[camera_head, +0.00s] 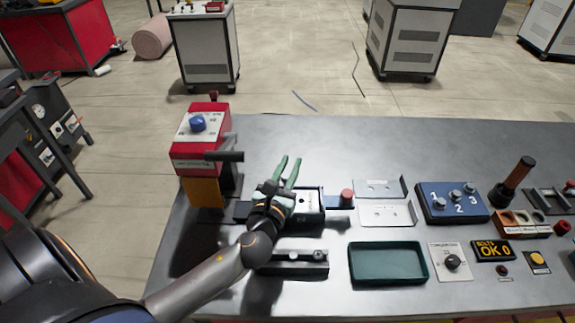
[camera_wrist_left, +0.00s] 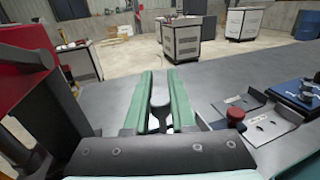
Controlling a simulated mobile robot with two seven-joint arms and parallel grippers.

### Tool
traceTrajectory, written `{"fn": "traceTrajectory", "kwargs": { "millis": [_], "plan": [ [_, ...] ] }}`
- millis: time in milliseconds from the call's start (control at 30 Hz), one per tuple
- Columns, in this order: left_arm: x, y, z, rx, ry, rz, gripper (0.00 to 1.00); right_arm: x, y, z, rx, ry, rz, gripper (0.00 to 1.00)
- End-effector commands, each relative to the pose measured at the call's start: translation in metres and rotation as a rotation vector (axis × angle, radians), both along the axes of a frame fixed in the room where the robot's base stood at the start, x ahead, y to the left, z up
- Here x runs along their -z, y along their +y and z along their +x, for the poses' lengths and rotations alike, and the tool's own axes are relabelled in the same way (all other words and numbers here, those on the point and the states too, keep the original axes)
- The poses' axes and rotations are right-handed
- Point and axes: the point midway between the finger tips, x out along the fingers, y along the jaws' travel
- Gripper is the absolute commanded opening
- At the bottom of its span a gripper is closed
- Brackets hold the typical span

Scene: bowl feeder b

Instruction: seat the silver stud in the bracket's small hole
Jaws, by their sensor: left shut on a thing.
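My left gripper (camera_head: 289,172), with green fingers, is over the dark fixture left of the bench's middle. In the left wrist view, its fingers (camera_wrist_left: 160,98) are closed on a grey, round-topped metal piece (camera_wrist_left: 160,90), which looks like the silver stud. In the head view I cannot make out the held piece. Two grey bracket plates with small holes lie to the right of the gripper: a far one (camera_head: 372,189) and a near one (camera_head: 386,215). The held piece is apart from both. My right gripper is not in view.
A red press (camera_head: 200,140) stands left of the gripper. A blue numbered block (camera_head: 430,215) is to the right. The bench behind the brackets is clear.

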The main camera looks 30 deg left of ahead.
Motion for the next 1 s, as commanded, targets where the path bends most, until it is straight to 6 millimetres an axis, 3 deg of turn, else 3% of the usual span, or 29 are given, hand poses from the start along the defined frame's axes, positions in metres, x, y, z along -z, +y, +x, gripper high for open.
{"fn": "traceTrajectory", "kwargs": {
  "millis": [100, 233, 767, 1000],
  "plan": [
    [0.024, 0.020, 0.015, -0.063, 0.003, -0.003, 0.00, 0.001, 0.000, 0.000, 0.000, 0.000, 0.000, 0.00],
    [0.039, 0.030, 0.022, -0.096, 0.001, -0.001, 0.00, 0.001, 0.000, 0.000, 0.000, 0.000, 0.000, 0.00],
    [0.041, 0.033, 0.023, -0.103, 0.000, 0.003, 0.00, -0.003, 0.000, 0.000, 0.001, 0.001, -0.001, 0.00],
    [0.064, 0.033, 0.023, -0.103, 0.001, 0.002, 0.00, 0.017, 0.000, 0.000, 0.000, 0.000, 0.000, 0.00]
  ]
}}
